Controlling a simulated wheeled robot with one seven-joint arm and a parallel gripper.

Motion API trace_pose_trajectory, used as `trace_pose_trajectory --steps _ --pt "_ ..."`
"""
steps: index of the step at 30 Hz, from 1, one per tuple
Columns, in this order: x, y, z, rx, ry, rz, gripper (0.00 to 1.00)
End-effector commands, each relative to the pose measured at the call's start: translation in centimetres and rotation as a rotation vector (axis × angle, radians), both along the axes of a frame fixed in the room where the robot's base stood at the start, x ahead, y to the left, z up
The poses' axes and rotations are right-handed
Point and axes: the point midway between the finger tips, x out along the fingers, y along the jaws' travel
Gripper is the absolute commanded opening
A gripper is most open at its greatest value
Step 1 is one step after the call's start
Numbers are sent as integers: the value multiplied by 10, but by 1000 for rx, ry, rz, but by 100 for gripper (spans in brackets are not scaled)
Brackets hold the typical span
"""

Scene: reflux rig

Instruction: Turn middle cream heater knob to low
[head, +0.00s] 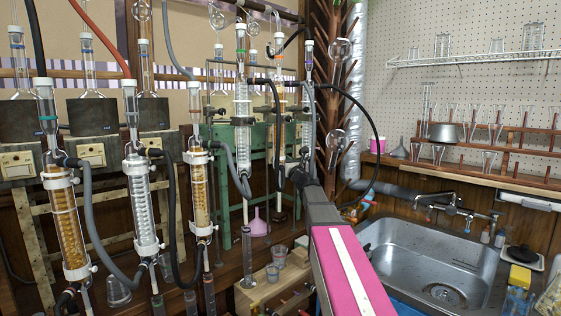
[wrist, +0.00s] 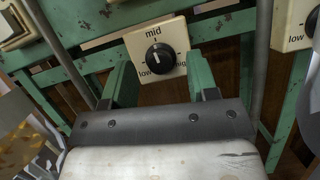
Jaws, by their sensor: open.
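The middle cream heater knob is a black round knob (wrist: 160,58) on a cream plate (wrist: 177,31) marked low, mid and a partly hidden high. Its white pointer line points up and slightly left, near mid. My gripper (wrist: 161,77) is open in the wrist view, with one green finger on each side of the plate's lower part. The knob lies between and just beyond the fingers, and I see no contact. The right finger covers part of the high label. In the head view, my arm reaches toward the green frame, and the knob is hidden there.
A second cream plate with a dark knob (wrist: 314,22) sits at the right edge of the wrist view. Green frame bars (wrist: 90,22) run behind. Glass condensers (head: 243,110) and grey hoses (head: 93,215) crowd left of my arm. A steel sink (head: 435,270) lies right.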

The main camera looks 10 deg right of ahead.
Motion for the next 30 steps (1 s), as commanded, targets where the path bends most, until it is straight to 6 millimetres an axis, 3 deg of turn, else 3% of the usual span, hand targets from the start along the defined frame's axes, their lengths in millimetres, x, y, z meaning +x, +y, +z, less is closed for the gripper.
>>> trace_pose_trajectory --steps 11,13,16,23,30 --pt "5 3 2 -1 0 -1 54" --pt "5 3 3 -1 0 -1 37" --pt "5 3 3 -1 0 -1 5" --pt "5 2 3 -32 -20 0 5" --pt "7 0 3 -238 -158 -1 5"
